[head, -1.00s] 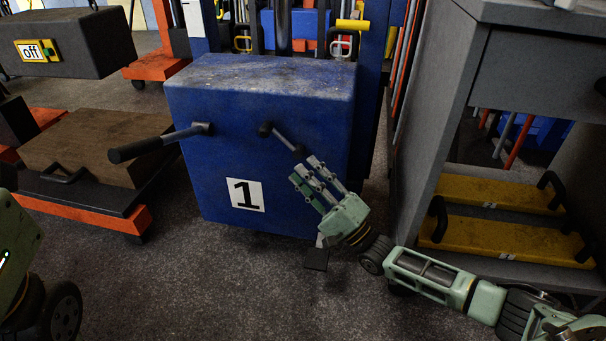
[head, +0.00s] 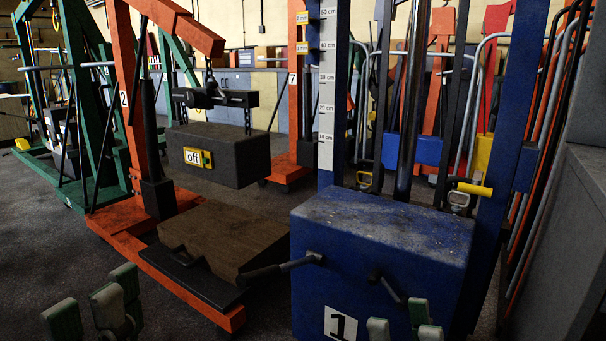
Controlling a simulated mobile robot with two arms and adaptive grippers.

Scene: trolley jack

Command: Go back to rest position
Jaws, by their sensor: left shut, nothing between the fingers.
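My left gripper (head: 92,307) is at the lower left. Its green-grey fingers point up, and they are shut with nothing between them. My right gripper (head: 404,328) shows only its fingertips at the bottom edge, in front of the blue jack body, below the short dark handle on its right. Whether it is open or shut cannot be told. The blue jack (head: 385,235) bears a label "1" and has a dark lever (head: 283,267) sticking out to the left and a shorter handle (head: 388,289) on its front.
An orange hoist (head: 135,95) at left carries a dark block (head: 222,155) labelled "off". Below it a brown block (head: 222,243) rests on an orange-framed base. A grey cabinet (head: 565,240) closes off the right side. Dark floor is free at left.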

